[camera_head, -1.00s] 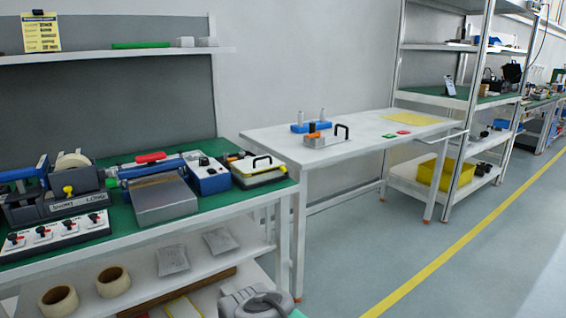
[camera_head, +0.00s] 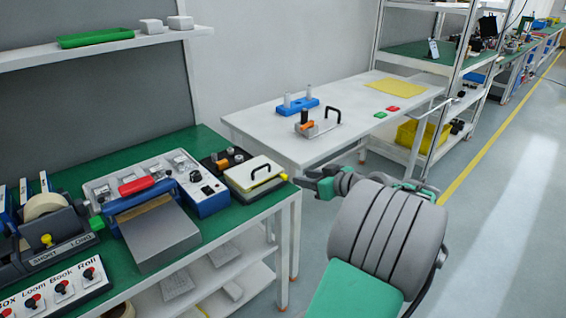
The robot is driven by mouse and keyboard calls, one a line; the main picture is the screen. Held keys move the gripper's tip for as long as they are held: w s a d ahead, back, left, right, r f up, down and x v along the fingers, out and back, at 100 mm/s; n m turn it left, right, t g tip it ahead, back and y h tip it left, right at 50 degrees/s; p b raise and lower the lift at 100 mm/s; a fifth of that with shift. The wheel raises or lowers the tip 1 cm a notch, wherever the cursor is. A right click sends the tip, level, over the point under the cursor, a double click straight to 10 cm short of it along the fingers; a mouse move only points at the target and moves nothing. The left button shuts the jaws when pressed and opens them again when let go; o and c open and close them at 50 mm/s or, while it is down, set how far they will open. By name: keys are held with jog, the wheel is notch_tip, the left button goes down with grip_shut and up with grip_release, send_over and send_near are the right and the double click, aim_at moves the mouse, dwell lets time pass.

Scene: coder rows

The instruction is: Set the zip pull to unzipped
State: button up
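I cannot clearly make out a zip pull. A cream panel with a black handle and a yellow edge (camera_head: 250,172) sits on a black base at the right end of the green bench; small yellow marks show on it, too small to identify. My gripper (camera_head: 303,182) is at the end of my grey and green arm, beside the bench's right front corner and apart from the panel in the picture. Its fingers are too small to read, and I see nothing clearly held.
The green bench (camera_head: 228,213) also carries a blue control box (camera_head: 205,194), a grey press with a red handle (camera_head: 158,240) and a tape dispenser (camera_head: 45,228). A white table (camera_head: 345,105) stands behind, with a blue stand (camera_head: 297,108). Open floor lies right.

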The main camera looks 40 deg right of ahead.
aim_at(286, 176)
jog(key=x, duration=0.7)
jog(key=shift+w+a+f+b, duration=0.2)
jog(key=shift+w+a+b, duration=0.05)
jog(key=shift+a+b, duration=0.15)
grip_shut()
dwell(0.8)
